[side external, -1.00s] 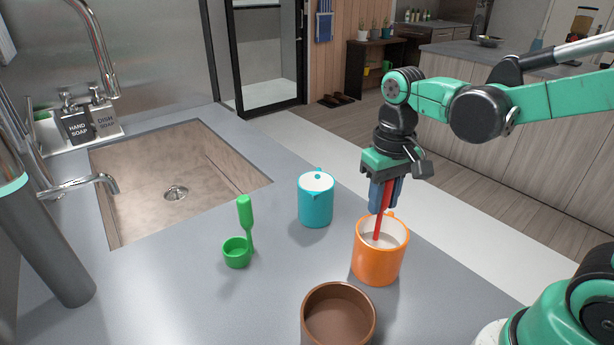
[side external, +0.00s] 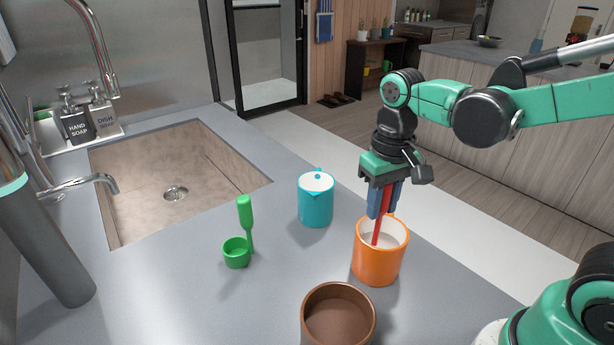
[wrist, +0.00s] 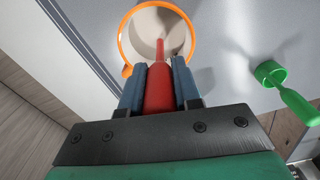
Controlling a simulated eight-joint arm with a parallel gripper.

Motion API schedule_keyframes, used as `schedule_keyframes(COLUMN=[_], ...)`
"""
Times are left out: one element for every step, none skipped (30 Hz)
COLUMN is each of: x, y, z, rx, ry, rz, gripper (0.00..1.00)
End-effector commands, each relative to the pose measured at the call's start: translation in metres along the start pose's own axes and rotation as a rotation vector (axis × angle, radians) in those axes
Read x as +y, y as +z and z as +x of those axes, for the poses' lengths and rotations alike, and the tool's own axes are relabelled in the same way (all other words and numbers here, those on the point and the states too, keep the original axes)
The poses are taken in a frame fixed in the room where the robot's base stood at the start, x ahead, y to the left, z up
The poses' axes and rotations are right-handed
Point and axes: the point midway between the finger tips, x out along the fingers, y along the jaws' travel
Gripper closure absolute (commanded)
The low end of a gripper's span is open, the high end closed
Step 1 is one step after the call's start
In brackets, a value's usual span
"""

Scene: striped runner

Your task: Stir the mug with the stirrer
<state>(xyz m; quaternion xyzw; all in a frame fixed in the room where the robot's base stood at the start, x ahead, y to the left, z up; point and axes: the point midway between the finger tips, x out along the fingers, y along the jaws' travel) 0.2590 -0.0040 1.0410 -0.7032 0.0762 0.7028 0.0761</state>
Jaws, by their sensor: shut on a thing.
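My gripper (side external: 381,200) is shut on the red stirrer (side external: 378,228), just above the orange mug (side external: 376,262). The stirrer points down and its lower end is inside the mug, out of sight in the side view. In the wrist view the red stirrer (wrist: 159,86) sits between the blue fingers of my gripper (wrist: 159,84), with its thin end reaching over the mug's pale inside. The orange rim (wrist: 122,42) circles that end. The mug stands upright on the grey counter.
A teal mug (side external: 316,203) stands left of the orange mug, and a brown pot (side external: 338,318) stands in front. A green scoop (side external: 237,252) stands further left, also in the wrist view (wrist: 271,74). The sink (side external: 150,200) lies beyond it.

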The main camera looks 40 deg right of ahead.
Motion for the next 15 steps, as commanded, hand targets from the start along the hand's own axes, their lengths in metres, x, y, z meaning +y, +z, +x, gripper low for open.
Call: schedule_keyframes(x=[0.0012,0.0016,0.0020,0.0021,0.0023,0.0024,0.0024,0.0024,0.0024,0.0024,0.0024,0.0024,0.0024,0.0024,0.0024], y=[0.0043,0.0060,0.0076,0.0084,0.0089,0.0093,0.0095,0.0095,0.0094,0.0094,0.0094,0.0093,0.0093,0.0093,0.0093], z=[0.0000,0.0001,0.0002,0.0002,0.0002,0.0002,0.0002,0.0002,0.0002,0.0002,0.0002,0.0002,0.0001,-0.0003,-0.0014], rx=[0.000,0.000,0.000,0.000,0.000,0.000,0.000,0.000,0.000,0.000,0.000,0.000,0.000,0.000,0.000], ry=[0.000,0.000,0.000,0.000,0.000,0.000,0.000,0.000,0.000,0.000,0.000,0.000,0.000,0.000,0.000], rz=[0.001,0.001,0.001,0.001,0.001,0.001,0.001,0.001,0.001,0.001,0.001,0.001,0.001,0.001,0.001], gripper=[1.00,1.00,1.00,1.00,1.00,1.00,1.00,1.00,1.00,1.00,1.00,1.00,1.00,1.00,1.00])
